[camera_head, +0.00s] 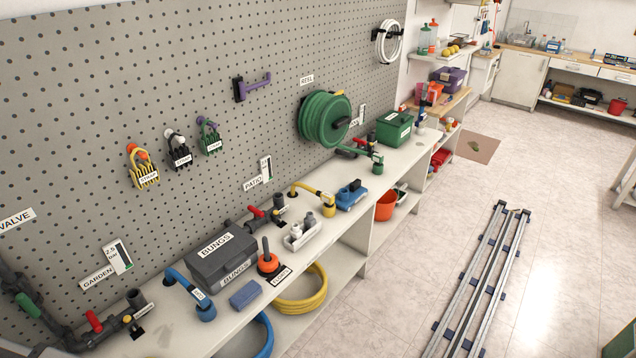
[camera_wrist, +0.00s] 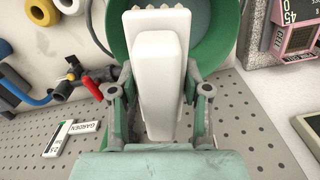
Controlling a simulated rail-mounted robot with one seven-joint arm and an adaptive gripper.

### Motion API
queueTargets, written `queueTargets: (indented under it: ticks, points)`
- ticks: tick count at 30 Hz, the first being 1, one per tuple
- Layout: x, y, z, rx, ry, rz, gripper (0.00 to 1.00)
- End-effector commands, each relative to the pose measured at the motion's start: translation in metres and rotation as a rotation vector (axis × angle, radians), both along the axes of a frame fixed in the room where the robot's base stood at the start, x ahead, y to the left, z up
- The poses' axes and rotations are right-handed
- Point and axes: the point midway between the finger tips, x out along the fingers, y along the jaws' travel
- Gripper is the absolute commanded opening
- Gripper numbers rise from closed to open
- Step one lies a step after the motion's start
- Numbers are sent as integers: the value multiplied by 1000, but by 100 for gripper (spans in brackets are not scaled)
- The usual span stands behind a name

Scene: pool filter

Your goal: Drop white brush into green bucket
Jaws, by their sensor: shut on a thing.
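In the wrist view, my gripper (camera_wrist: 158,112) is shut on the white brush (camera_wrist: 160,62), with a grey finger on each side of it. The brush's broad white back faces the camera, and a row of pale bristle tufts shows at its far end, at the top of the picture. The green bucket (camera_wrist: 118,38) is behind the brush, its rim and part of its paler inside showing at the top. The brush's far end overlaps the bucket's opening in the picture. I cannot tell how high it is above it. My gripper, the brush and this bucket do not show in the head view.
In the wrist view, pipes with a red-handled valve (camera_wrist: 92,88) are at left, and a pink device (camera_wrist: 294,28) is at right. The head view shows a long workbench (camera_head: 225,328) with a grey box (camera_head: 221,258), below a pegboard (camera_head: 60,120). Floor rails (camera_head: 478,280) lie at right.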

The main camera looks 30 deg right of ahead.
Motion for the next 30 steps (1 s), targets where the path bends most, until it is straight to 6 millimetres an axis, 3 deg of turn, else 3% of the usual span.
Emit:
queueTargets:
  ticks: [3,4,6,20,30]
  points:
    - [0,0,0,0,0,0,9]
    - [0,0,0,0,0,0,50]
    - [0,0,0,0,0,0,75]
    - [0,0,7,1,-1,0,76]
    - [1,1,64,2,-2,0,76]
